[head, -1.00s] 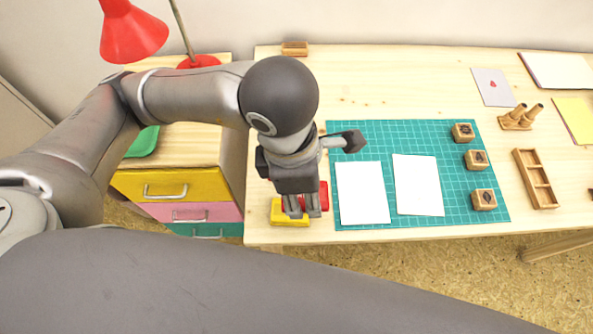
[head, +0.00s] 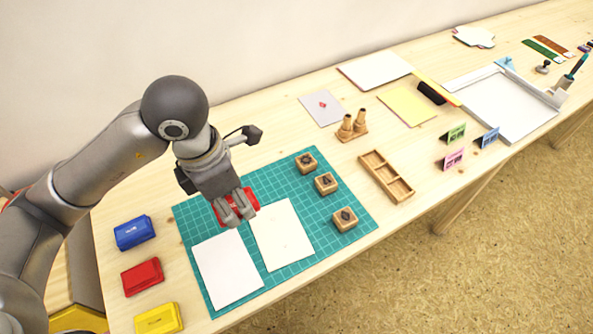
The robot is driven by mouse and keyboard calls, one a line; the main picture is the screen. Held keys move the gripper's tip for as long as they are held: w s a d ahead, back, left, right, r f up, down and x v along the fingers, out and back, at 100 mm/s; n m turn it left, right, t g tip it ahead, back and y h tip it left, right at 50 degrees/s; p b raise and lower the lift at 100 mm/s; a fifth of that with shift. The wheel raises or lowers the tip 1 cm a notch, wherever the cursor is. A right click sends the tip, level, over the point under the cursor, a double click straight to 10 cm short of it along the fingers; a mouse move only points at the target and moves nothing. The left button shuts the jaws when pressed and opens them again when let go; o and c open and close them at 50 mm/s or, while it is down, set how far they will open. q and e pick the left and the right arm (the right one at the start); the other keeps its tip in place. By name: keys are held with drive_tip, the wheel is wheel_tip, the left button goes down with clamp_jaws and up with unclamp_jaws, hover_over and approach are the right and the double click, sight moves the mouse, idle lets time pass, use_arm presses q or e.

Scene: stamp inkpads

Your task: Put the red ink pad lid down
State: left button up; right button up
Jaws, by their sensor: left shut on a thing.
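My left gripper (head: 236,210) is shut on the red ink pad lid (head: 252,199), which shows as a red piece around and behind the fingers. The lid is over the back left part of the green cutting mat, just behind the white sheets. Whether it touches the mat is hard to tell. The red ink pad (head: 143,277) lies on the table left of the mat, between the blue ink pad (head: 134,232) and the yellow ink pad (head: 158,319). My right gripper is not in view.
The green mat (head: 358,206) bears two white sheets (head: 227,270) and three wooden stamps (head: 326,183). A wooden tray (head: 387,178), a wooden holder (head: 352,126) and a grey card (head: 322,108) stand to the right. Bare table lies behind the mat.

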sight(252, 183)
use_arm(q)
drive_tip(key=w+f, duration=0.3)
drive_tip(key=w, duration=0.4)
drive_tip(key=shift+w+a+p, duration=0.2)
drive_tip(key=shift+a+p, duration=0.1)
drive_tip(key=shift+a, duration=0.15)
drive_tip(key=w+f, duration=0.6)
drive_tip(key=shift+a, duration=0.1)
drive_tip(key=shift+w+f+p, duration=0.3)
drive_tip(key=shift+w+f, duration=0.25)
drive_tip(key=shift+f, duration=0.05)
wheel_tip(252, 183, down, 2)
drive_tip(key=shift+s+f+p, duration=0.1)
drive_tip(key=shift+f+p, duration=0.1)
drive_tip(key=shift+p, duration=0.15)
drive_tip(key=shift+f, duration=0.25)
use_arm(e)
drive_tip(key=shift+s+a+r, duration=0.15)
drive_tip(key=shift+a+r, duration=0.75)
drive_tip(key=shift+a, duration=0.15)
use_arm(q)
drive_tip(key=shift+f, duration=0.2)
drive_tip(key=o, duration=0.7)
drive_tip(key=shift+o, duration=0.2)
drive_tip(key=shift+r, duration=0.1)
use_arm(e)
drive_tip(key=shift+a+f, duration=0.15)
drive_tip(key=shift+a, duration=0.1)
